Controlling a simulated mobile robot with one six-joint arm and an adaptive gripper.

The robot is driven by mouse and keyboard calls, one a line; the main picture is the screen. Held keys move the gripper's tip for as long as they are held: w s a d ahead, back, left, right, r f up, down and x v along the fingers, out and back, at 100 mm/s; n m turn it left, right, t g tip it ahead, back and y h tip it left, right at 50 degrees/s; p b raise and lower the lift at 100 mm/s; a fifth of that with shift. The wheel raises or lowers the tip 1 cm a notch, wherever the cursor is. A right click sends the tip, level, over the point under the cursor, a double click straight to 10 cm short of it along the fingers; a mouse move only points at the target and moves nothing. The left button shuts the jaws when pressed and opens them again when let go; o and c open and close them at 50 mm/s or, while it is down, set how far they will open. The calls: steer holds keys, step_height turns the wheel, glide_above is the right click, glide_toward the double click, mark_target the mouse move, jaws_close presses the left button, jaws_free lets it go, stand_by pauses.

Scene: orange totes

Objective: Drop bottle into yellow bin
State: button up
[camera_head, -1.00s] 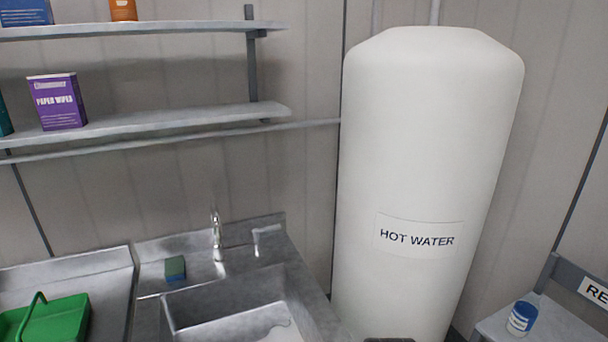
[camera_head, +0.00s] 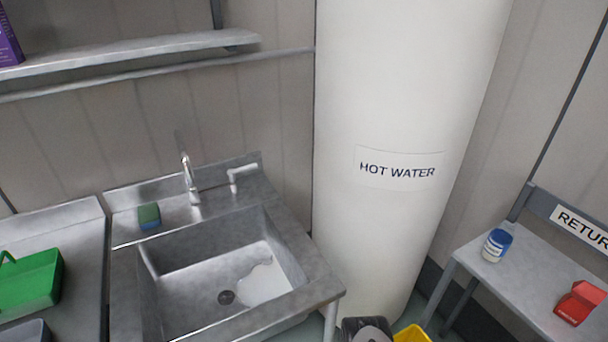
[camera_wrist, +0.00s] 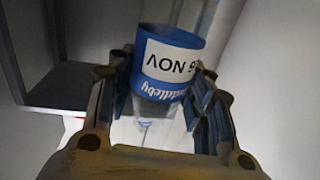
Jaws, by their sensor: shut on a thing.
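The bottle (camera_wrist: 174,62) is blue with a white label, its text upside down in the wrist view. My gripper (camera_wrist: 162,88) is shut on it, with a finger on each side. The fingers partly cover the bottle's sides. The gripper and the held bottle do not show in the head view. The yellow bin (camera_head: 411,334) shows only as a small corner at the bottom edge of the head view, right of the water tank's foot.
A dark bin (camera_head: 366,330) stands beside the yellow bin. The white hot water tank (camera_head: 395,220) rises behind them. A sink (camera_head: 225,270) is at left. A return table (camera_head: 530,280) at right holds a blue-and-white jar (camera_head: 497,244) and a red item (camera_head: 580,302).

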steer(key=shift+f, duration=0.6)
steer(key=o, duration=1.2)
steer(key=shift+r, duration=0.15)
step_height(320, 180, up, 10)
steer(key=shift+f, duration=0.1)
